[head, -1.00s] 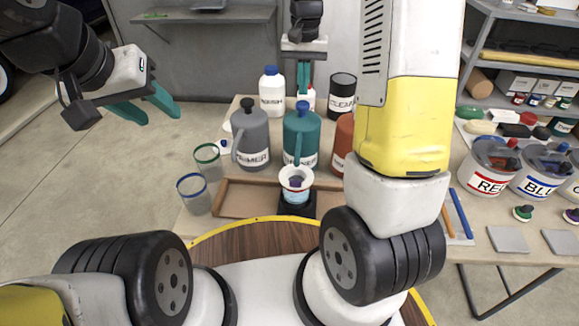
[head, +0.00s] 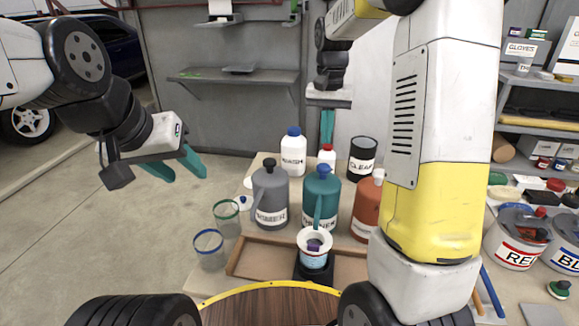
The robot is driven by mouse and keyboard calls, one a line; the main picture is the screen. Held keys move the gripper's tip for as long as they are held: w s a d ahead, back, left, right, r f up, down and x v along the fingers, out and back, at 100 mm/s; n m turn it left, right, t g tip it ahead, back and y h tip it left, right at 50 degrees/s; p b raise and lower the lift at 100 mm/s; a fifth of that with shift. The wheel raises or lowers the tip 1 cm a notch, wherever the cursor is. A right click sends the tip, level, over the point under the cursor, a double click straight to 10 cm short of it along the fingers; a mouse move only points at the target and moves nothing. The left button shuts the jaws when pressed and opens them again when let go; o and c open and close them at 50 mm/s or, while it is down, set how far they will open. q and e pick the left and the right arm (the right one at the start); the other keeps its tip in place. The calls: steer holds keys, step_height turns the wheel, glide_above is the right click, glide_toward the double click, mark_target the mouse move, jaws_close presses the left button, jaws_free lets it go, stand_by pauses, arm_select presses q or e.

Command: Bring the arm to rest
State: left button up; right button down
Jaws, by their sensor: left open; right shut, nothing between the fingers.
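My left gripper (head: 180,172) hangs in the air at the left, over the floor and clear of the table. Its teal fingers are apart with nothing between them. My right gripper (head: 327,128) points down above the back of the table, behind the teal can (head: 321,196). Its teal fingers are together and hold nothing. Their tips are near the white bottle with the red cap (head: 327,156); I cannot tell whether they touch it. My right arm's white and yellow link hides the table's right-middle part.
The table (head: 210,284) holds a grey can (head: 270,195), an orange can (head: 366,212), a WASH bottle (head: 293,155), a black CLEAR tin (head: 362,158), two clear cups (head: 209,248) and a small white cup (head: 314,250) on a black stand. RED and BLUE buckets (head: 515,245) stand right. Floor at left is free.

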steer(key=s+a+r+n+t+y, duration=0.1)
steer(key=s+r+n+t, duration=0.1)
steer(key=s, duration=1)
steer(key=s+a+r+n+t+y, duration=0.1)
steer(key=s+r+t, duration=0.3)
steer(key=s, duration=0.8)
steer(key=shift+s+r+n, duration=0.15)
steer(key=shift+r+n, duration=0.15)
steer(key=shift+n, duration=0.1)
